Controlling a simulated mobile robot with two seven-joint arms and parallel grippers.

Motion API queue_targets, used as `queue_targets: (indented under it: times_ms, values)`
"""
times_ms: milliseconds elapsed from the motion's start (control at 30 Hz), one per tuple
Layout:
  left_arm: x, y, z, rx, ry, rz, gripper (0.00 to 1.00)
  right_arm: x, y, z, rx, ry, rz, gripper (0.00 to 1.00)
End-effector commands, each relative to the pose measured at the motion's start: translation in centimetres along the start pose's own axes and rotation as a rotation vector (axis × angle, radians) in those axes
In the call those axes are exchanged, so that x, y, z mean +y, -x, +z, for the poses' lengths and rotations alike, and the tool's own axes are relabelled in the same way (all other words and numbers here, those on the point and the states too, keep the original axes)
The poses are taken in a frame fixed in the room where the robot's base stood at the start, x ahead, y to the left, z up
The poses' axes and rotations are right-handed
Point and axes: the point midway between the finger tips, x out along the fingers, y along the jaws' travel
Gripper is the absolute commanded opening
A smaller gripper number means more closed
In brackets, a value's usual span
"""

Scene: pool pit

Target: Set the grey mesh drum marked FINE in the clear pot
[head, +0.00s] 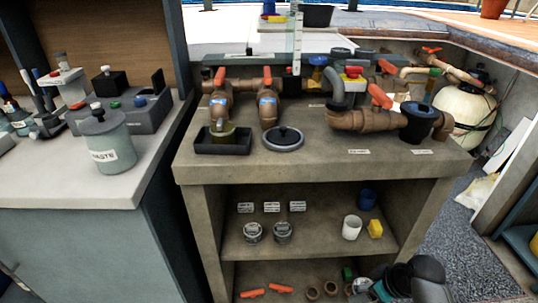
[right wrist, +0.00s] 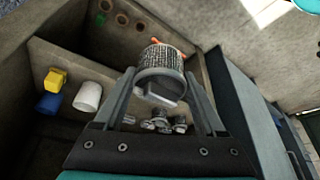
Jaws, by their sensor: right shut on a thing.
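My right gripper (head: 374,288) is low at the front right of the shelf unit in the head view. In the right wrist view its fingers (right wrist: 162,88) are shut on a grey mesh drum (right wrist: 162,58) with a dark grey end; no marking on it is legible. Two similar drums stand on the middle shelf, a left one (head: 253,233) and a right one (head: 283,233). My left gripper is out of view.
Brown pipes with orange handles (head: 382,98) crowd the counter back. A white cup (head: 351,227), yellow block (head: 375,229) and blue cup (head: 367,199) stand on the middle shelf. The front counter strip is largely clear.

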Motion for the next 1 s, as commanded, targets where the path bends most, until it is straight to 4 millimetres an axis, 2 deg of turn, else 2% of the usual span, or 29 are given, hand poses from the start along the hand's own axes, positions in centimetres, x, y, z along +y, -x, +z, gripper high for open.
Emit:
queue_targets:
  times_ms: [33,167,267,400,533,733,900,1000]
  values:
    - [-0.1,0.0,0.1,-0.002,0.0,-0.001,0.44,0.3,1.0,-1.6,0.004,-0.003,0.008,0.17]
    - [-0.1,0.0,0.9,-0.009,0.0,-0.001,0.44,0.5,3.4,-5.5,0.004,-0.029,0.022,0.17]
    - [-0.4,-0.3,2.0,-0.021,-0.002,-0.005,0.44,0.5,6.3,-9.3,0.007,-0.053,0.036,0.17]
    - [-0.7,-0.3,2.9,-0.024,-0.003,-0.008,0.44,-0.5,10.9,-14.2,0.006,-0.097,0.057,0.17]
    - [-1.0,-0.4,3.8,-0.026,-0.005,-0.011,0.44,-1.9,15.2,-17.5,0.006,-0.147,0.076,0.17]
    - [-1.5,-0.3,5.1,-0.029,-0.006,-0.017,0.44,-4.2,21.1,-19.9,0.004,-0.244,0.116,0.17]
    - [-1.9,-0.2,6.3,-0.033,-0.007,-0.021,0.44,-5.8,25.1,-19.9,0.001,-0.35,0.158,0.17]
    - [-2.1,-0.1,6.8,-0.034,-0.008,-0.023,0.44,-6.2,26.9,-19.5,0.001,-0.414,0.182,0.17]
